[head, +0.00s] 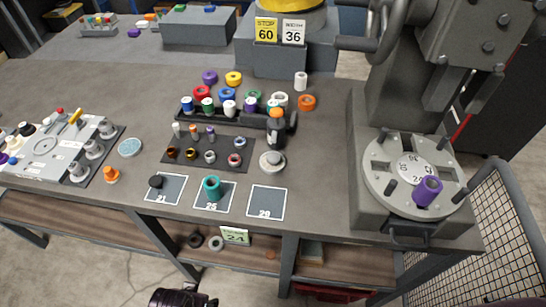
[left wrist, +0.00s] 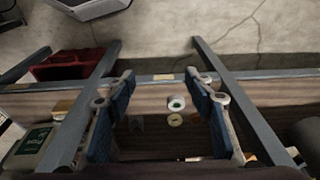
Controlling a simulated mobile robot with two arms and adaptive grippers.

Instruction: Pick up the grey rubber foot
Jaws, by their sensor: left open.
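No part is clearly marked as the grey rubber foot. A grey ring (head: 216,243) lies on the shelf under the bench in the head view, with a darker ring (head: 195,240) to its left. A pale ring (left wrist: 176,102) and a tan ring (left wrist: 175,120) show beyond and between the fingers. My right gripper is not in view.
The bench edge and legs frame the shelf opening. A red bin (left wrist: 75,65) is below. A teal piece (head: 212,188) is on pad 25; pad 29 (head: 267,203) is empty. A press (head: 415,170) stands right.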

